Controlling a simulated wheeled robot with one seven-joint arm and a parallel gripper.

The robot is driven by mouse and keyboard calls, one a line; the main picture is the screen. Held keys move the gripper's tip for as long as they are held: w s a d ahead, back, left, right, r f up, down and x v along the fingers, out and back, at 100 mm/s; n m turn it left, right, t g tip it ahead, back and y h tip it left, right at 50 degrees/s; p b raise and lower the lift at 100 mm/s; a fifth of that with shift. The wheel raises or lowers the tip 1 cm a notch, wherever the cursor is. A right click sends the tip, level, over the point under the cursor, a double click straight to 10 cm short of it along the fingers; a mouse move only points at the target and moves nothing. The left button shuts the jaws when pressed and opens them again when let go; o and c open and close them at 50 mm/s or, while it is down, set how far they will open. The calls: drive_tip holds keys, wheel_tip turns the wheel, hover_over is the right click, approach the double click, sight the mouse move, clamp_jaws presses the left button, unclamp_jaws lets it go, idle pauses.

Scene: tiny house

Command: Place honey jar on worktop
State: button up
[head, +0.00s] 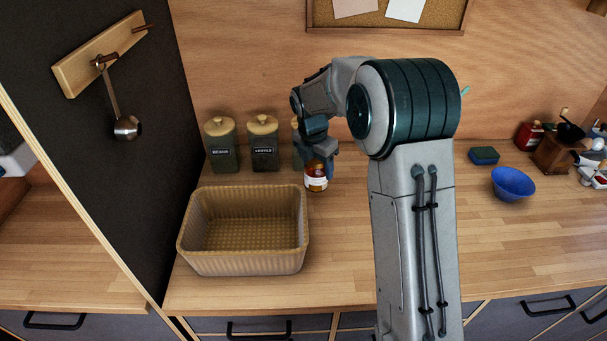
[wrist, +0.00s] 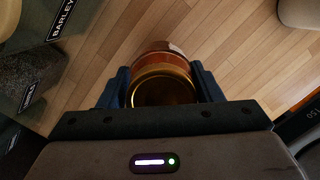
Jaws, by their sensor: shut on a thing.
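The honey jar (head: 316,182) is small and amber with a pale label. In the head view it is at the back of the wooden worktop (head: 345,236), right of the basket. My gripper (head: 317,160) is above it with its fingers around it, shut on it. In the wrist view the jar's gold lid (wrist: 163,88) is between the two fingers, with the worktop planks (wrist: 115,65) behind it. I cannot tell whether the jar's base touches the worktop.
A ribbed tan basket (head: 243,262) stands left of the jar. Canisters (head: 263,150) line the back wall close to my gripper. A blue bowl (head: 513,184) and a sponge (head: 484,155) are to the right. The worktop in front of the jar is clear.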

drive_tip(key=shift+w+a+f+p, duration=0.3)
drive_tip(key=shift+w+a+f, duration=0.15)
drive_tip(key=shift+f, duration=0.55)
drive_tip(key=shift+w+a+f+p, duration=0.35)
drive_tip(key=shift+a+f, duration=0.05)
drive_tip(key=shift+f, duration=0.65)
drive_tip(key=shift+w+a+f+p, duration=0.3)
drive_tip(key=shift+w+a+f, duration=0.15)
drive_tip(key=shift+f, duration=0.55)
drive_tip(key=shift+f, duration=0.15)
drive_tip(key=o, duration=1.3)
drive_tip(key=shift+s, duration=0.1)
